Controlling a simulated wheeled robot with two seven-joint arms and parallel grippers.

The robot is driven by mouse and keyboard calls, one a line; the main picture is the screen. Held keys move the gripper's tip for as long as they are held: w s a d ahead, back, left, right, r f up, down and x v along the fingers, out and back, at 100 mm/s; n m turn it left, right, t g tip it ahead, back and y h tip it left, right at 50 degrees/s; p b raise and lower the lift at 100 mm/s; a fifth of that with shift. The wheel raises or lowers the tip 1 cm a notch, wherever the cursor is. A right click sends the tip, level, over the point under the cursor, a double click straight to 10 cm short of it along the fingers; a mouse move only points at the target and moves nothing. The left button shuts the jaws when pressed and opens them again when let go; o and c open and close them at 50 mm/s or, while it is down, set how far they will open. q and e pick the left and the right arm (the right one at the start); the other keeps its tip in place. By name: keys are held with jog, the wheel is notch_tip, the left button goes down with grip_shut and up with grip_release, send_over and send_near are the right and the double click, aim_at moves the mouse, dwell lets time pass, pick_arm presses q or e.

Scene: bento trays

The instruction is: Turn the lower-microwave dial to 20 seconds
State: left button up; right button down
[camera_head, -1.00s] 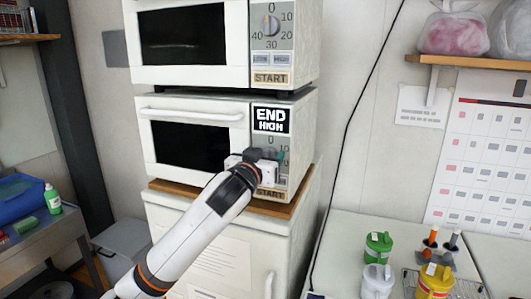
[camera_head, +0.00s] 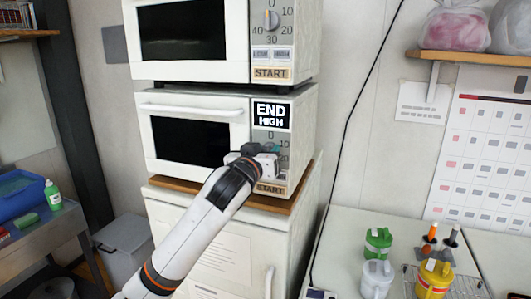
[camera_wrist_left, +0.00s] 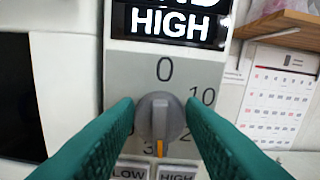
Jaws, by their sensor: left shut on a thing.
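The lower microwave (camera_head: 165,98) is white, with a sign reading END HIGH above its dial. The grey lower-microwave dial (camera_wrist_left: 160,112) shows in the left wrist view, with the 0 above it and the 10 at its upper right. Its orange pointer faces straight down, between the partly hidden lower numbers. My left gripper (camera_wrist_left: 159,122) has one teal finger on each side of the dial and is shut on it. In the head view my left gripper (camera_head: 272,152) covers the dial. My right gripper is not in view.
The upper microwave (camera_head: 232,72) stands above, with its own dial (camera_head: 271,19). LOW and HIGH buttons (camera_wrist_left: 178,174) lie just below the lower dial. A START button (camera_head: 270,188) is lower on the panel. Green, white and yellow containers stand on the right table.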

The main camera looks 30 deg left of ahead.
pick_arm(q)
jog(key=n, duration=0.2)
jog(key=n+p, duration=0.1)
jog(key=n, duration=0.4)
jog(key=shift+a+f+n, duration=0.1)
jog(key=shift+a+n, duration=0.15)
jog(key=shift+n, duration=0.15)
jog(key=shift+s+a+f+n+p, duration=0.1)
jog(key=shift+n+p, duration=0.75)
jog(key=shift+n, duration=0.45)
jog(key=o, duration=1)
jog(key=shift+s, duration=0.1)
